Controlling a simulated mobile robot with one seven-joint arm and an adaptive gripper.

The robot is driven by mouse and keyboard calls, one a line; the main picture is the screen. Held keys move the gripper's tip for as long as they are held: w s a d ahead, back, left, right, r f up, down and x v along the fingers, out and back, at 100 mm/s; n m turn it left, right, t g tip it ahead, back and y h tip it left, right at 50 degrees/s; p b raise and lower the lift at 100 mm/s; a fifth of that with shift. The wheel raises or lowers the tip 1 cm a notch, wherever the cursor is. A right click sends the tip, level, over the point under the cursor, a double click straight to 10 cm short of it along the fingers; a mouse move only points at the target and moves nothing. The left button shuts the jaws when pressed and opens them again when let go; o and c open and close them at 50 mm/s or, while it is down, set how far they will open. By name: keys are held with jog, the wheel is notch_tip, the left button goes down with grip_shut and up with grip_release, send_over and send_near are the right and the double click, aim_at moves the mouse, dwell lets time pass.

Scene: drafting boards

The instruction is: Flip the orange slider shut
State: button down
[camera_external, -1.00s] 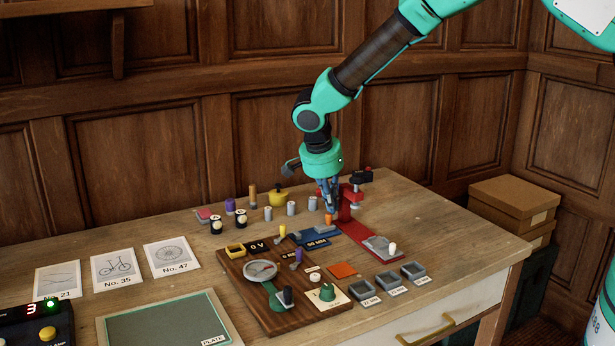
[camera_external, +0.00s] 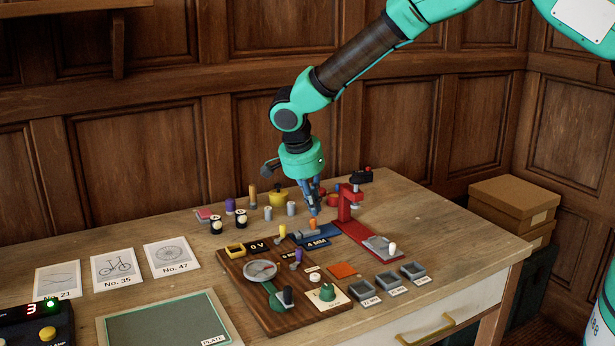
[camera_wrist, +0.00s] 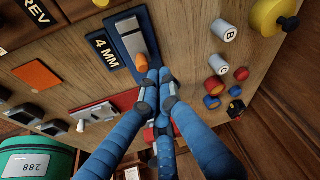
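The orange slider knob (camera_external: 313,223) sits on a grey piece on a blue base (camera_external: 327,238) at the middle of the desk. In the wrist view the orange knob (camera_wrist: 142,62) is at the end of the grey bar (camera_wrist: 131,33) on the blue base (camera_wrist: 148,23). A label on the base (camera_wrist: 103,48) reads "4 MM". My gripper (camera_external: 314,212) points down just above and behind the knob. In the wrist view my gripper's (camera_wrist: 158,74) blue fingertips are together beside the knob, with nothing between them. Whether they touch the knob is unclear.
A red stand (camera_external: 347,206) is close to my gripper's right. Grey cylinders (camera_external: 291,208) and a yellow pot (camera_external: 279,196) stand behind to the left.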

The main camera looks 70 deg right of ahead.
jog(key=s+p+v, duration=0.1)
jog(key=p+v, duration=0.1)
jog(key=v, duration=0.6)
jog(key=shift+w+a+r, duration=0.2)
jog(key=shift+w+r, duration=0.2)
jog(key=shift+w, duration=0.15)
notch_tip(320, 180, up, 15)
jog(key=n+t, duration=0.1)
jog(key=n, duration=0.3)
send_over(307, 230)
jog(key=s+a, duration=0.5)
jog(key=s, duration=0.2)
jog(key=s+a+r+n+t+y, duration=0.1)
jog(key=s+a+r+n, duration=0.2)
jog(key=s+r, duration=0.35)
jog(key=s+a+r+n+t, duration=0.1)
jog(key=s+a+r+n, duration=0.3)
jog(key=s, duration=0.3)
jog(key=s+a+r+n+t+y, duration=0.1)
jog(key=s+a+n, duration=0.2)
jog(key=s, duration=0.7)
jog(key=s+a+r+n+t, duration=0.1)
jog(key=s+n, duration=0.3)
jog(key=s, duration=0.6)
jog(key=s+a+r+n+t+y, duration=0.1)
jog(key=s+a+n, duration=0.2)
jog(key=s, duration=0.7)
jog(key=shift+a+r+n+t+y, duration=0.3)
jog(key=shift+a+r+t, duration=0.1)
jog(key=shift+a, duration=0.45)
